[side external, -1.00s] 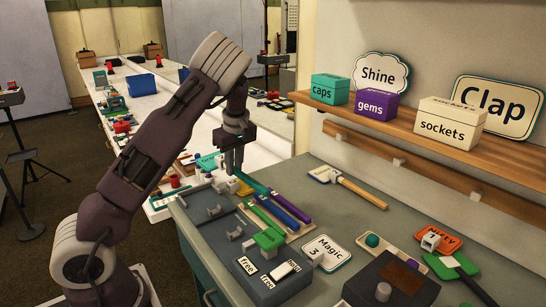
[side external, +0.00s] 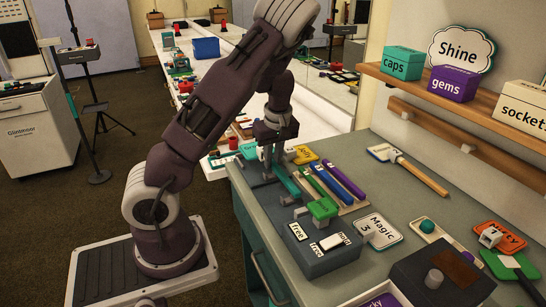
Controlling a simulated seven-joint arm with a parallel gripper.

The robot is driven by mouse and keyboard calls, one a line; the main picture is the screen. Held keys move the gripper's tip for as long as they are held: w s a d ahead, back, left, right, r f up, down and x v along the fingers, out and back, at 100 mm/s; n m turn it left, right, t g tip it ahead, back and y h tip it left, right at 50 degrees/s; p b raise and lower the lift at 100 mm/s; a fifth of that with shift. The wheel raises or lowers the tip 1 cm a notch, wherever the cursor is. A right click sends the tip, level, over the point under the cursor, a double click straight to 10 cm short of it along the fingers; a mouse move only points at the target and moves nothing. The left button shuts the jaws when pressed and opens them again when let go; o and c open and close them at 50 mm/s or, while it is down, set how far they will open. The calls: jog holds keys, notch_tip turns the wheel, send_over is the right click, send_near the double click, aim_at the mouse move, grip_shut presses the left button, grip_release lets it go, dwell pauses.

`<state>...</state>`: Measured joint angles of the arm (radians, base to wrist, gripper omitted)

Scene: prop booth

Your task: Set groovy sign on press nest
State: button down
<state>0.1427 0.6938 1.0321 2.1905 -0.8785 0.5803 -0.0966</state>
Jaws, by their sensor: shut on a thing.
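My gripper (side external: 273,152) points down at the far end of a grey fixture (side external: 325,262) on the bench. It is shut on a long teal piece (side external: 287,183), which slants toward the near right above the fixture. Its fingertips and the exact grip are hard to make out. A yellow sign (side external: 302,155) lies just right of my gripper; its lettering is too small to read for sure. I cannot tell which part is the press nest.
Green, blue and purple (side external: 345,180) bars lie in a tray right of the fixture. The shelf (side external: 420,88) holds boxes and signs.

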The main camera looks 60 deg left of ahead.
jog(key=shift+f, duration=0.4)
dwell(0.8)
jog(key=shift+f, duration=0.8)
jog(key=shift+f, duration=0.5)
dwell(0.9)
jog(key=c, duration=1.1)
grip_release()
jog(key=shift+c, duration=0.2)
jog(key=shift+r, duration=4)
jog(key=shift+w+d, duration=0.1)
jog(key=shift+d, duration=0.05)
